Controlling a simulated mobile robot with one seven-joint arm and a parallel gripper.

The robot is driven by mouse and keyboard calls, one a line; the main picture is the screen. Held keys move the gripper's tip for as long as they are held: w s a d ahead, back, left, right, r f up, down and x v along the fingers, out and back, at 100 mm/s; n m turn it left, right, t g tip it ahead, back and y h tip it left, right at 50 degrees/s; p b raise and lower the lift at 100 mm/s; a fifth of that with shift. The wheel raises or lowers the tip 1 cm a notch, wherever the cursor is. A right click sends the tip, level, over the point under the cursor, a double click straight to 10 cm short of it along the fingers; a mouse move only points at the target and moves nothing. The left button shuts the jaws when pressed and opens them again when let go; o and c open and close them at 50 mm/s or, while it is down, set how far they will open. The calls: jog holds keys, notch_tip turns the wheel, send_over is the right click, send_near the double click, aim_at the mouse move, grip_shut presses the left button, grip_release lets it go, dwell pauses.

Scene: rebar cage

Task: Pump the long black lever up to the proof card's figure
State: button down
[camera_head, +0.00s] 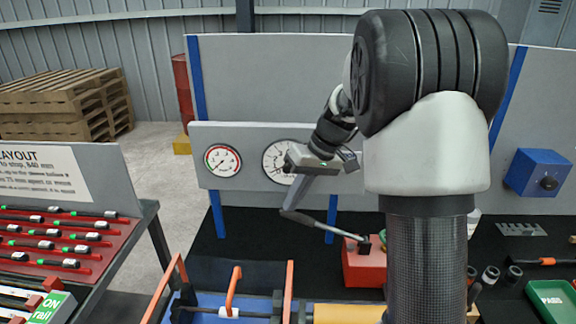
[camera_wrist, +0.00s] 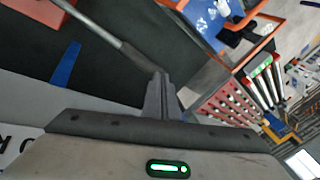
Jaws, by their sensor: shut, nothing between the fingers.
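The long lever (camera_head: 325,228) rises leftward from a red pump block (camera_head: 362,266) on the black bench top. Its dark grip end lies by my gripper (camera_head: 292,206). My gripper's fingers point down, closed together and empty. In the wrist view the lever (camera_wrist: 95,22) runs from the top left to the closed fingertips (camera_wrist: 160,80); I cannot tell whether they touch it. A large white dial (camera_head: 278,165) on the grey panel is partly covered by my gripper, so its reading is unclear. A smaller dial (camera_head: 222,160) with a red and green rim is left of it. I cannot identify the proof card.
A green PASS tray (camera_head: 553,297) and small parts lie at right. A sloped red rack (camera_head: 50,243) stands at left under a LAYOUT board (camera_head: 45,175). My arm hides the bench right of the pump.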

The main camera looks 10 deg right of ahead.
aim_at(287, 216)
jog(key=shift+f, duration=0.1)
jog(key=shift+a+f+b, duration=0.25)
jog(key=shift+f+b, duration=0.25)
jog(key=shift+f, duration=0.05)
jog(key=shift+w+a+f+b, duration=0.15)
jog(key=shift+a+f+b, duration=0.05)
jog(key=shift+f+b, duration=0.4)
jog(key=shift+f, duration=0.1)
jog(key=shift+a+f+b, duration=0.2)
jog(key=shift+f+b, duration=0.35)
jog(key=shift+f, duration=0.1)
jog(key=shift+a+f+b, duration=0.1)
jog(key=shift+f+b, duration=0.4)
jog(key=shift+f, duration=0.2)
